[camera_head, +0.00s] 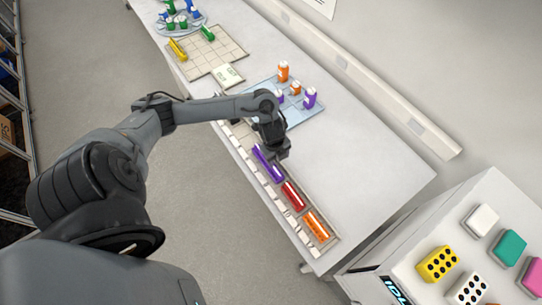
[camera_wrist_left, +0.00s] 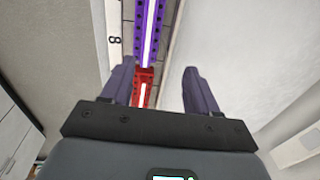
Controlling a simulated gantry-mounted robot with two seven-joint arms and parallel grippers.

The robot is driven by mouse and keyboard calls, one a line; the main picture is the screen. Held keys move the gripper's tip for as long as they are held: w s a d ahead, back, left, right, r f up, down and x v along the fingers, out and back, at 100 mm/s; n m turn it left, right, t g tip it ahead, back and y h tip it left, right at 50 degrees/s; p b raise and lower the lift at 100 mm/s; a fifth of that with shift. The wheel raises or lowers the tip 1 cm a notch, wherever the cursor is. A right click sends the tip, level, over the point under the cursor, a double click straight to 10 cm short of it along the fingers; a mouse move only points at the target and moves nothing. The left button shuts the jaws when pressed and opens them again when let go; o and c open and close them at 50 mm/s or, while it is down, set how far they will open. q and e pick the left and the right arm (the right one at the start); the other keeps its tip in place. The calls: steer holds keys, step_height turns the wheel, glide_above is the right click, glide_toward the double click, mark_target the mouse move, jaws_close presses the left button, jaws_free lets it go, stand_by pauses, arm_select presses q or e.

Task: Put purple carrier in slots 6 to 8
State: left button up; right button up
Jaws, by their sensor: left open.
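The purple carrier (camera_head: 269,168) is long and narrow. It lies in the long slotted rack (camera_head: 242,132) along the table's near edge, in line with a red carrier (camera_head: 293,196). In the left wrist view the purple carrier (camera_wrist_left: 147,28) runs up from the red carrier (camera_wrist_left: 143,82), beside a label reading 8 (camera_wrist_left: 115,40). My left gripper (camera_head: 275,153) is above the rack by the purple carrier, partly in front of it. In the left wrist view its fingers (camera_wrist_left: 160,88) are wide apart with nothing held. My right gripper is not in view.
An orange carrier (camera_head: 316,224) is at the rack's near end. A blue mat (camera_head: 300,112) with orange and purple bottles lies behind my left gripper. A beige grid mat (camera_head: 212,52) holds yellow and green carriers. The table's right part is clear.

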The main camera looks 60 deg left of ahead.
arm_select(q)
steer(key=d+t, duration=0.1)
steer(key=d, duration=0.3)
steer(key=d+t, duration=0.1)
steer(key=d, duration=0.4)
steer(key=d+f+n+h, duration=0.1)
steer(key=d, duration=0.3)
steer(key=shift+w+d+t, duration=0.2)
steer(key=shift+w+t, duration=0.15)
steer(key=shift+t, duration=0.05)
steer(key=s+d+r+n+t, duration=0.2)
steer(key=s+d+r+n, duration=0.2)
steer(key=d+r+n, duration=0.25)
steer(key=s+a+r+n+g+y, duration=0.1)
steer(key=s+a+r+n+g, duration=0.1)
steer(key=s+n, duration=0.5)
steer(key=shift+s+a+r+n+g, duration=0.2)
steer(key=shift+s+r+n+g, duration=0.15)
steer(key=shift+s+r, duration=0.55)
steer(key=shift+r, duration=0.1)
